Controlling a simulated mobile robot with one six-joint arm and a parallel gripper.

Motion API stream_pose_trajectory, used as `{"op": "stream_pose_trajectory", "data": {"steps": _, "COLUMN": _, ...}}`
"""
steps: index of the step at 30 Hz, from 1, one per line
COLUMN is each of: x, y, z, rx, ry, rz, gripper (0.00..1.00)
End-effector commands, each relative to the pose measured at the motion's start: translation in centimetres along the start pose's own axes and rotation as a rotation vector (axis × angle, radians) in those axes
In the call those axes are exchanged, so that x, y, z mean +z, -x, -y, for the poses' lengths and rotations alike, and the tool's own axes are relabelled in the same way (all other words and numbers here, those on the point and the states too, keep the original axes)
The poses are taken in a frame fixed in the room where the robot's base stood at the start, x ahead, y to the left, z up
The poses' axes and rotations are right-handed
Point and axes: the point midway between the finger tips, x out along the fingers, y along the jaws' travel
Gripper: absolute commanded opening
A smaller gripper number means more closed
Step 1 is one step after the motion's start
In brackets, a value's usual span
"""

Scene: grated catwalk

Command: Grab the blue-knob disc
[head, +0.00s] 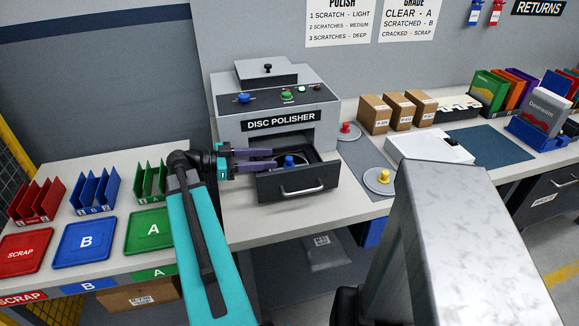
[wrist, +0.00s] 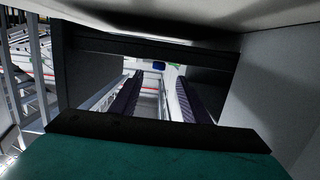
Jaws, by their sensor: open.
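The blue-knob disc (head: 289,162) sits in the open drawer (head: 300,184) of the grey disc polisher (head: 275,110); its blue knob stands up and the rest is partly hidden by the drawer front. My gripper (head: 274,159) reaches in from the left at drawer height. Its two purple fingers are apart, with the tips just left of the knob, and nothing is seen held between them. In the wrist view my gripper (wrist: 159,78) shows both fingers spread. A small blue patch shows beyond the tips there; I cannot tell whether it is the knob.
A red-knob disc (head: 348,132) and a yellow-knob disc (head: 380,180) lie on the grey mat right of the polisher. Red, blue (head: 84,240) and green trays are at left. Several cardboard boxes stand behind the mat. The polisher body overhangs the drawer's back.

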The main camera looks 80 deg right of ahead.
Motion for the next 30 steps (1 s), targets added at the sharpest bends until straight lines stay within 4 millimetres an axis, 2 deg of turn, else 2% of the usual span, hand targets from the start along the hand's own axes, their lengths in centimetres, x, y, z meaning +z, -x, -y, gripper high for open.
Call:
{"op": "stream_pose_trajectory", "data": {"steps": 7, "x": -0.1, "y": -0.9, "z": -0.1, "rx": 0.002, "ry": 0.000, "rz": 0.000, "gripper": 0.42}}
{"op": "stream_pose_trajectory", "data": {"steps": 19, "x": 0.0, "y": -5.0, "z": -0.4, "rx": 0.004, "ry": 0.001, "rz": 0.000, "gripper": 0.42}}
{"op": "stream_pose_trajectory", "data": {"steps": 30, "x": 0.1, "y": -5.3, "z": -0.3, "rx": 0.002, "ry": 0.000, "rz": 0.000, "gripper": 0.42}}
